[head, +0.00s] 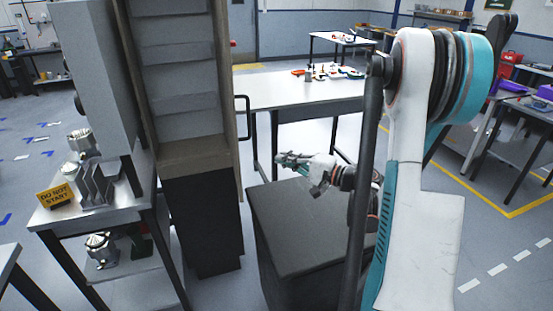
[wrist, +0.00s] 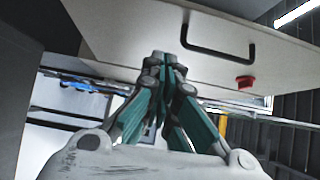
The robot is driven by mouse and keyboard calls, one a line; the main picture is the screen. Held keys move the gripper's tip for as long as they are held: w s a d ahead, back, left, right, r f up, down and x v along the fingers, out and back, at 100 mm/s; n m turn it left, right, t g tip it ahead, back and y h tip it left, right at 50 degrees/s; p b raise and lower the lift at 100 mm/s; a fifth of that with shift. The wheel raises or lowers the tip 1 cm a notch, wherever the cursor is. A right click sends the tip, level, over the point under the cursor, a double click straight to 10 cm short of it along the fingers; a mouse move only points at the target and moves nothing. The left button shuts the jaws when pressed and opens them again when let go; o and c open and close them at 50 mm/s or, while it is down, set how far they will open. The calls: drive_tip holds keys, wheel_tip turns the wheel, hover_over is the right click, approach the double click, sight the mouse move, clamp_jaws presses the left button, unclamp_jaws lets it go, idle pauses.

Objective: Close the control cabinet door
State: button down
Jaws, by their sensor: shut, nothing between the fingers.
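The control cabinet (head: 203,160) stands tall left of centre in the head view, with recessed, shelf-like panels facing me. A black bar handle (head: 243,117) sticks out from its right edge, where the door seems nearly edge-on, so its exact angle is unclear. In the wrist view a pale flat door panel (wrist: 130,25) fills the top, with the black handle (wrist: 217,50) and a red knob (wrist: 245,82) on it. My gripper (head: 283,157) is right of and below the handle. In the wrist view my gripper's teal fingers (wrist: 166,60) are together and empty, left of the handle; contact with the panel cannot be told.
A shelf table (head: 62,216) with metal parts and a yellow sign (head: 56,196) stands left of the cabinet. A white worktable (head: 300,92) with small items stands behind my gripper. Another bench (head: 530,112) is at the right. Floor shows between them.

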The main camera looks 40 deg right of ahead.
drive_tip(key=w+a+b, duration=0.2)
drive_tip(key=w+a, duration=0.5)
drive_tip(key=w, duration=0.1)
drive_tip(key=shift+w, duration=0.35)
